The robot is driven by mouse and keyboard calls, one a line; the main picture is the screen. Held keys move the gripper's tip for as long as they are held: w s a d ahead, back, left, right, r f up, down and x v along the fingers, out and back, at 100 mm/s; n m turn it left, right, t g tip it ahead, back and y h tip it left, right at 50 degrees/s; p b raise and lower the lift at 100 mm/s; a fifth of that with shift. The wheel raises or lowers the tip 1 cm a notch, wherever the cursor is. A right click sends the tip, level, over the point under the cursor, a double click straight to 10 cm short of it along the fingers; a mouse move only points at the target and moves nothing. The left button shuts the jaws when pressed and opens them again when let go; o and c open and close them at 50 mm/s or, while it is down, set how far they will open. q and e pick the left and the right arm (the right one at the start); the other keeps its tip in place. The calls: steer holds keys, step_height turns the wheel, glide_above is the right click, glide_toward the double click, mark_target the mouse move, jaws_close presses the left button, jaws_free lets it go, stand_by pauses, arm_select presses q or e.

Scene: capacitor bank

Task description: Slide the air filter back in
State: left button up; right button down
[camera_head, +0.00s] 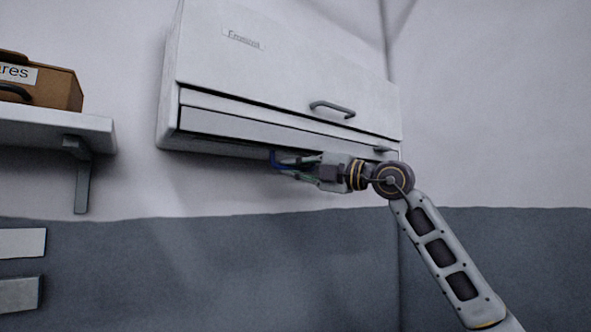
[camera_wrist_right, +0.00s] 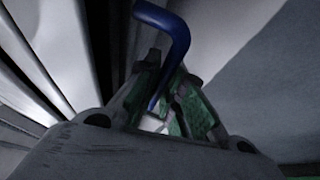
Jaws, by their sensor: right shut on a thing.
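A white wall cabinet (camera_head: 290,60) hangs on the wall, with a long pale strip (camera_head: 260,127) along the lower part of its front. A bent blue bar (camera_head: 273,157) shows just under the cabinet's bottom edge. My right gripper (camera_head: 281,163) is beneath that edge, its fingers pointing left, shut on the blue bar. In the right wrist view the blue bar (camera_wrist_right: 176,45) runs down between the green-padded fingers (camera_wrist_right: 170,95). No separate air filter body can be made out; I cannot tell whether the bar belongs to it. My left gripper is not in view.
The cabinet front has a dark handle (camera_head: 332,108) and a small dark latch-like part (camera_head: 382,149) at lower right. A shelf (camera_head: 50,128) on a bracket (camera_head: 82,180) holds a brown box (camera_head: 55,90) at left. The wall below the cabinet is clear.

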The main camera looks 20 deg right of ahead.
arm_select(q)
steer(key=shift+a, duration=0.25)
arm_select(e)
steer(key=shift+s+d+r, duration=0.1)
steer(key=shift+d+r, duration=0.1)
steer(key=shift+r, duration=0.25)
steer(key=c, duration=1.6)
jaws_free()
steer(key=shift+a, duration=0.1)
steer(key=shift+o, duration=0.4)
steer(key=shift+f, duration=0.1)
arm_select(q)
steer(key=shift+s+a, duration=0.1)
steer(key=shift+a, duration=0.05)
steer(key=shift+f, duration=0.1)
arm_select(e)
steer(key=shift+f, duration=0.2)
